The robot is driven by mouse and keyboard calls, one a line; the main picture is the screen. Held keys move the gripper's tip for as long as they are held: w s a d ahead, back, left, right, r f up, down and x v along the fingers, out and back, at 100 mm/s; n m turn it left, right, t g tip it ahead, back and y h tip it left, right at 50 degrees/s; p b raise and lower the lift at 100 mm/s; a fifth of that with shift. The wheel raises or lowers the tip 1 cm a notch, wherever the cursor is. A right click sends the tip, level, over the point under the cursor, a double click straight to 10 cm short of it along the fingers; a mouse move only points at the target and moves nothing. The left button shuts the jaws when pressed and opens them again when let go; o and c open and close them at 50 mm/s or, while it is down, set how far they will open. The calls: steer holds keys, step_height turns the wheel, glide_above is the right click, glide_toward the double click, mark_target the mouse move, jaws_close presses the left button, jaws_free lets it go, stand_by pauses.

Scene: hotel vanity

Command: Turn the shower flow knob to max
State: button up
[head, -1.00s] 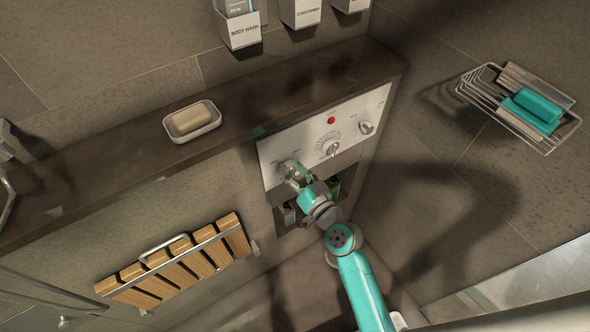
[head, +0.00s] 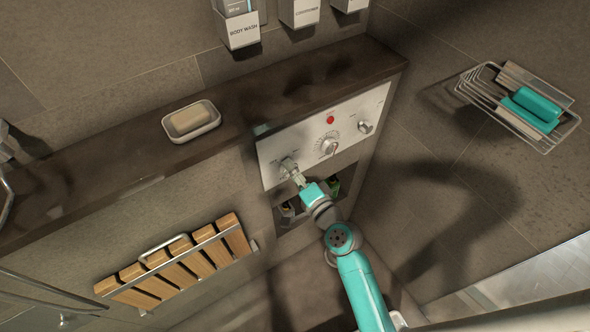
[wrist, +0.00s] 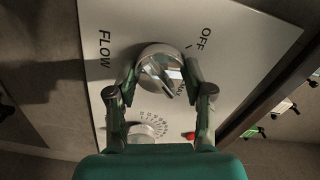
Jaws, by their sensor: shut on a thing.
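The flow knob (wrist: 158,66) is a round chrome dial with a raised bar. It sits on the pale control panel (wrist: 235,62) beside the printed words FLOW and OFF. The bar slants toward the lower right in the wrist view. Small lettering by the right finger is partly hidden. My gripper (wrist: 160,78) has one finger on each side of the knob and is shut on it. In the head view, my gripper (head: 297,180) reaches the knob (head: 288,165) at the panel's left end.
A graduated dial (head: 329,146), a red dot (head: 330,120) and another knob (head: 365,127) are also on the panel. A dark ledge (head: 240,105) runs above it, carrying a soap dish (head: 214,124). A niche with bottles lies below. A wire basket (head: 480,92) hangs on the right wall.

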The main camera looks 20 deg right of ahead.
steer(key=shift+a+r+m, duration=0.1)
steer(key=shift+r+m, duration=0.25)
steer(key=shift+m, duration=0.25)
steer(key=o, duration=1.1)
steer(key=shift+o, duration=0.2)
steer(key=shift+f, duration=0.1)
steer(key=s+d, duration=0.2)
steer(key=s, duration=1)
